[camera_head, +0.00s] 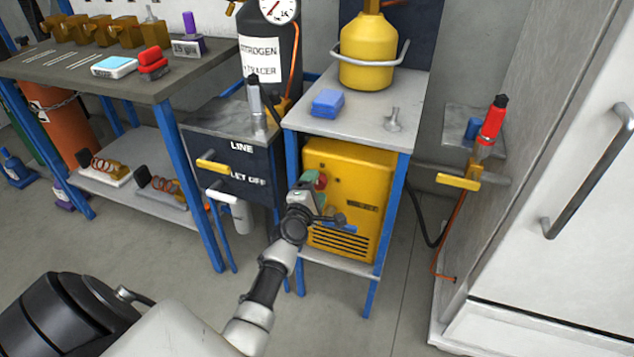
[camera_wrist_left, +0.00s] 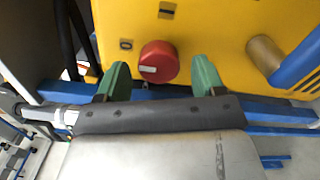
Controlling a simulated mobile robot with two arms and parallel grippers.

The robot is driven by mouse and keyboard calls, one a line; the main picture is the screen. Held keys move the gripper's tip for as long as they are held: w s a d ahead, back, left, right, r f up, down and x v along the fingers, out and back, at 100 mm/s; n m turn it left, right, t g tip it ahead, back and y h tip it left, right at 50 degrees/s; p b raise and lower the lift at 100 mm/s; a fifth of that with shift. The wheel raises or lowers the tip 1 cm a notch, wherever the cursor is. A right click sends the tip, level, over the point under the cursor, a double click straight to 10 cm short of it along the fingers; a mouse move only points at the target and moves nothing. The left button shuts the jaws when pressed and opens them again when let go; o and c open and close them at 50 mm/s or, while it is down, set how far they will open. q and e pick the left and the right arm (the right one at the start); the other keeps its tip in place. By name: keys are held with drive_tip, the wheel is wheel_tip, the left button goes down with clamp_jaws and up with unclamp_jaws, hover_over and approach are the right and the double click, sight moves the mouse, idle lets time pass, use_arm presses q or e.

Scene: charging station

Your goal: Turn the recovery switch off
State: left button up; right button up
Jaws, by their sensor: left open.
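The yellow recovery unit (camera_head: 352,190) stands on the lower shelf of a blue-legged stand. A red round knob with a white mark (camera_wrist_left: 158,61) sits on its front, and is probably the recovery switch; it also shows in part in the head view (camera_head: 322,181). My left gripper (camera_head: 312,183) is at the unit's front, by the knob. In the left wrist view its green fingers (camera_wrist_left: 162,78) are open and stand left and right of the knob's lower side, with nothing between them. Whether they touch the knob cannot be told. My right gripper is in neither view.
A blue-handled brass fitting (camera_wrist_left: 265,55) sticks out right of the knob. A dark panel with a yellow-handled valve (camera_head: 213,166) is to the left. A yellow-handled valve (camera_head: 458,181) and a white door (camera_head: 560,190) are to the right. Open floor lies in front.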

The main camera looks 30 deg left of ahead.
use_arm(q)
drive_tip(key=p+v, duration=0.1)
drive_tip(key=v, duration=0.8)
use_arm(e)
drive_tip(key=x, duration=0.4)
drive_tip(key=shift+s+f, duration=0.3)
